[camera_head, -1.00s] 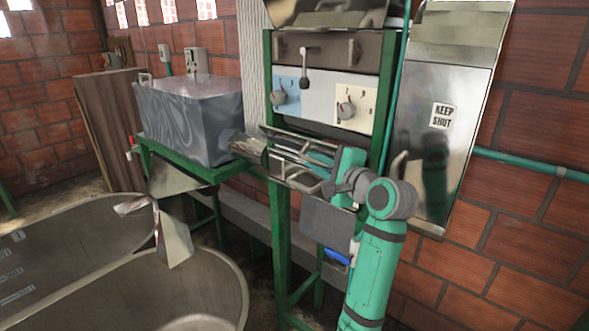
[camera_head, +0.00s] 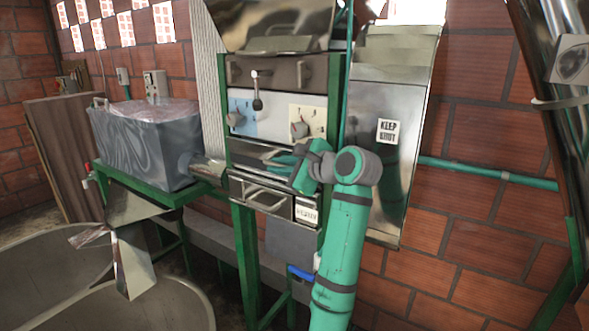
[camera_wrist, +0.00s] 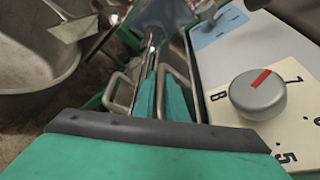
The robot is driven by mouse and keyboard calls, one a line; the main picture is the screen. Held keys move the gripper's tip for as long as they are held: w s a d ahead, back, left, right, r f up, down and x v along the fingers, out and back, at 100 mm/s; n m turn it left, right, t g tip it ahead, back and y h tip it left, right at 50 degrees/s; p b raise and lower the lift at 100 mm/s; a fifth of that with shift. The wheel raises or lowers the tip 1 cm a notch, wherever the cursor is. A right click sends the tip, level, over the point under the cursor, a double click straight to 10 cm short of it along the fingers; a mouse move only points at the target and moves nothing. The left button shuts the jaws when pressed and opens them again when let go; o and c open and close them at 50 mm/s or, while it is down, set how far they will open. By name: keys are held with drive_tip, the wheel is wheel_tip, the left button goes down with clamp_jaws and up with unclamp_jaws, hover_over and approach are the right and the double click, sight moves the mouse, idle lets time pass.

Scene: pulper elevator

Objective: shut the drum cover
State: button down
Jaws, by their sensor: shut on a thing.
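My gripper (camera_head: 283,163) is below the dial panel of the green-framed machine. The lower metal handle (camera_head: 265,196) is on a steel front beneath my gripper and also shows in the wrist view (camera_wrist: 121,92). Which panel is the drum cover is not certain. A steel panel (camera_head: 372,185) marked KEEP SHUT hangs right of my arm.
The dial panel (camera_head: 275,115) is just above my gripper, its knob (camera_wrist: 258,94) close in the wrist view. A grey tank (camera_head: 150,145) stands left on a green stand. A large basin (camera_head: 45,265) is at lower left. A green pipe (camera_head: 490,172) runs along the brick wall.

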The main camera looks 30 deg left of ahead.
drive_tip(key=shift+a+f, duration=0.1)
drive_tip(key=shift+f, duration=0.05)
idle(0.3)
drive_tip(key=c, duration=2.1)
unclamp_jaws()
drive_tip(key=shift+w, duration=0.15)
drive_tip(key=v, duration=1.1)
drive_tip(key=shift+s+f+v, duration=0.15)
drive_tip(key=shift+v, duration=1.9)
drive_tip(key=shift+s+f+v, duration=0.15)
drive_tip(key=shift+f+v, duration=0.05)
drive_tip(key=shift+v, duration=1.85)
drive_tip(key=shift+s+f+v, duration=0.15)
drive_tip(key=shift+s+v, duration=0.05)
drive_tip(key=shift+v, duration=1.9)
